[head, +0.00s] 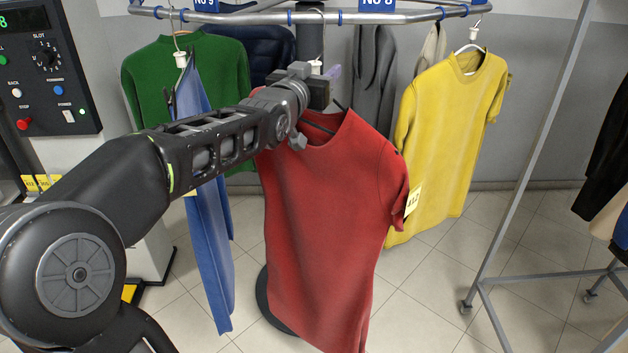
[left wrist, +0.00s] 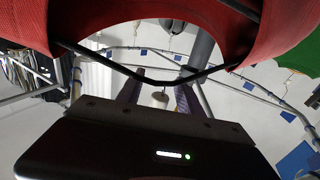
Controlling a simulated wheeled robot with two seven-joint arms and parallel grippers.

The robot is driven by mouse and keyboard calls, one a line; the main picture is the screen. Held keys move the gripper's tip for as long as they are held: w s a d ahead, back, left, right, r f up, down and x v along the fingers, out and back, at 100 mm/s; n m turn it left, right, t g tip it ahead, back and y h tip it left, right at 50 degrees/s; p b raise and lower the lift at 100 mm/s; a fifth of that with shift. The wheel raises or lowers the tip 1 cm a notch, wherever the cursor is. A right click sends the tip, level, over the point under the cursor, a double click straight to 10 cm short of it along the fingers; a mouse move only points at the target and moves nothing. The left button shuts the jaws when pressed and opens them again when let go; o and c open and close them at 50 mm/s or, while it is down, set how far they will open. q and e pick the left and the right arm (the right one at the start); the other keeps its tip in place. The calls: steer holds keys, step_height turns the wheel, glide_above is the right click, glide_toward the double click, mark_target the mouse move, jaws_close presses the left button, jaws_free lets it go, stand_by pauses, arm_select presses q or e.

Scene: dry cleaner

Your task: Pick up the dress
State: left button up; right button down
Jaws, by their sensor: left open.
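A red short-sleeved garment, which looks like a dress (head: 330,205), hangs on a dark hanger from the round rail, with a yellow tag (head: 413,199) at its sleeve. Its red neckline also shows at the top of the left wrist view (left wrist: 145,14). My left gripper (head: 328,76) is at the top of this hanger, just above the collar. In the left wrist view its two open fingers (left wrist: 160,95) stand on either side of a white hanger neck piece (left wrist: 160,98). Contact cannot be told. My right gripper is out of view.
The rail (head: 260,17) also carries a green shirt (head: 212,75), a blue garment (head: 205,200) close to my forearm, a grey garment (head: 373,80) and a yellow one (head: 445,140). A control panel (head: 45,70) stands left, a wheeled rack (head: 520,190) right.

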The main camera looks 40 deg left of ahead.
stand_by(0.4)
arm_select(q)
jaws_close()
stand_by(1.3)
